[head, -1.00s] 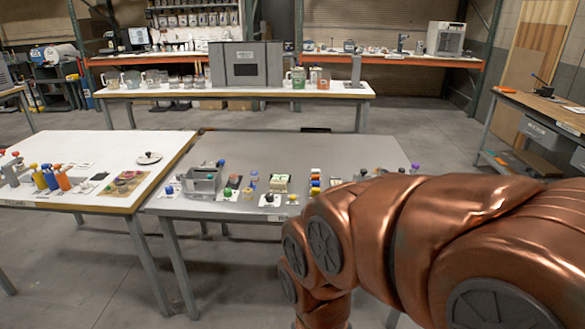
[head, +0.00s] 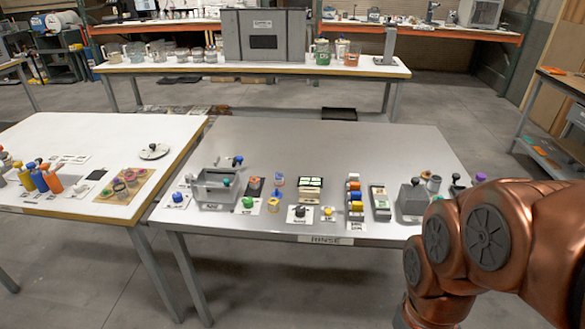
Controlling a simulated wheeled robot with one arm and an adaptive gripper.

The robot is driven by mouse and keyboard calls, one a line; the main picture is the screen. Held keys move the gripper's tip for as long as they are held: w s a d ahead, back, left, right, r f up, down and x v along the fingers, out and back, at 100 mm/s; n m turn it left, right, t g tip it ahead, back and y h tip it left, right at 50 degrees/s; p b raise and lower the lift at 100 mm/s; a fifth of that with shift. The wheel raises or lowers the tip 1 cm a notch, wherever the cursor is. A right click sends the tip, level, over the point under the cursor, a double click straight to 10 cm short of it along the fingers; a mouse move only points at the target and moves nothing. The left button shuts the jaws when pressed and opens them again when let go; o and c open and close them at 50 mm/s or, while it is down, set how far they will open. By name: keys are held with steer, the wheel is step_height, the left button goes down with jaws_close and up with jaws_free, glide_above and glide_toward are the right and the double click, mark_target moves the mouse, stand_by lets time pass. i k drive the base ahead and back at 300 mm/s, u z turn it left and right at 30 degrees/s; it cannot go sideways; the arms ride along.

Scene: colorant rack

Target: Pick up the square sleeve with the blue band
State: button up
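Several small pieces stand along the grey table (head: 330,145). A rack (head: 354,197) right of the table's middle bears a row of coloured blocks, with white, orange, blue and yellow showing. Left of the middle, a small piece with blue (head: 278,181) stands behind a yellow and blue piece (head: 273,203). They are too small to tell which, if any, is the square sleeve with the blue band. My copper arm fills the lower right and hides part of the table's right end. My gripper is out of view.
A grey bin (head: 209,193) stands on the left of the grey table, with a blue knob (head: 178,197) beside it. A grey block (head: 411,197) stands at the right, near my arm. The table's back half is mostly clear. A white table (head: 85,130) adjoins it at left.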

mark_target(278, 180)
steer(key=u, duration=0.2)
steer(key=i, duration=0.6)
steer(key=u, duration=0.9)
steer(key=i, duration=0.4)
steer(key=u, duration=0.5)
